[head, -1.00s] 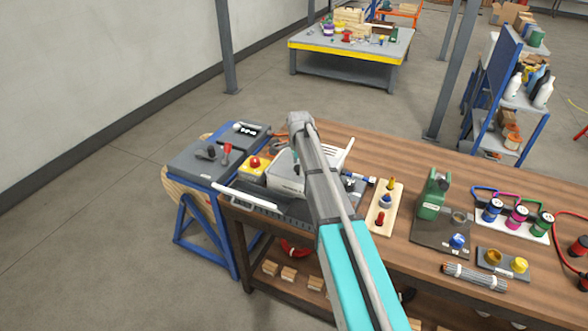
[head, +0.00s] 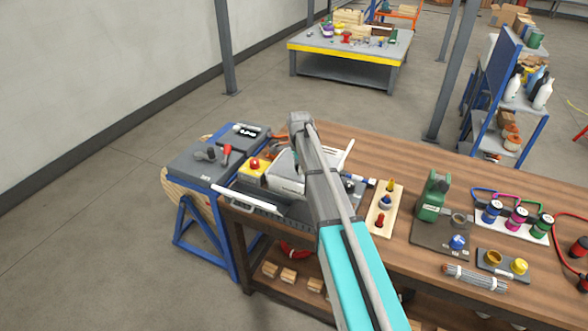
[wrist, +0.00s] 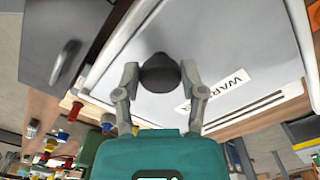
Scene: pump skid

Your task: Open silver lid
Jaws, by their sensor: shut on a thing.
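The silver lid (wrist: 220,50) fills much of the wrist view, a smooth pale plate with a WARMER label and dark slots. A round black knob (wrist: 160,74) stands on it. My gripper (wrist: 160,80) has one finger on each side of the knob and is shut on it. In the head view the lid (head: 286,168) lies on the warmer box at the left end of the bench and looks slightly tilted. My arm hides the knob, my fingers and part of the lid there.
A yellow box with a red button (head: 254,166) stands just left of the warmer. A wooden peg board (head: 384,208) and a green press (head: 432,195) stand to the right. A grey panel with a handle (wrist: 68,50) shows in the wrist view.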

